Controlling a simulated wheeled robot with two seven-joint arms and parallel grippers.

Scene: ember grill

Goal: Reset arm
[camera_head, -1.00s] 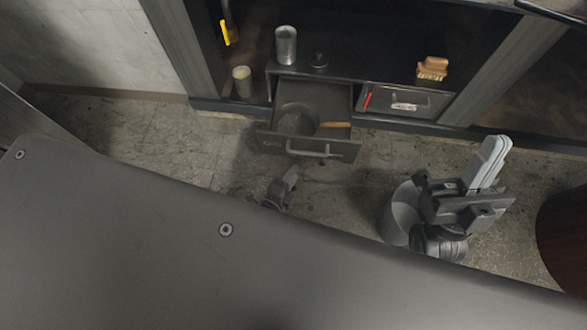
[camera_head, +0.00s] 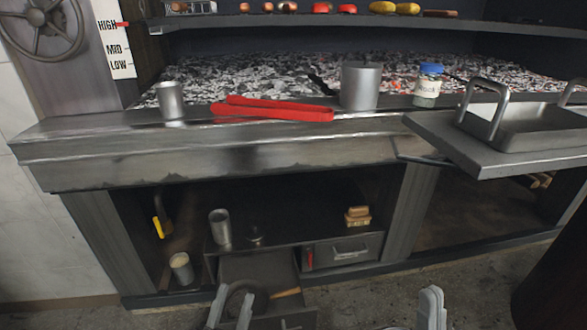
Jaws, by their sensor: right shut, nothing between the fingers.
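My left gripper (camera_head: 231,307) shows at the bottom edge, in front of the open drawer (camera_head: 262,268). Its two pale fingers stand apart with nothing seen between them. My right gripper (camera_head: 432,307) shows at the bottom, right of the drawer, over the floor. Its fingers are together and hold nothing. Only the fingertips of both grippers show; the wrists and arms are out of the picture.
The grill counter (camera_head: 220,158) bears red tongs (camera_head: 272,110), metal cups and a blue-lidded jar (camera_head: 428,86). A tray (camera_head: 535,125) sits at right. The open drawer juts out.

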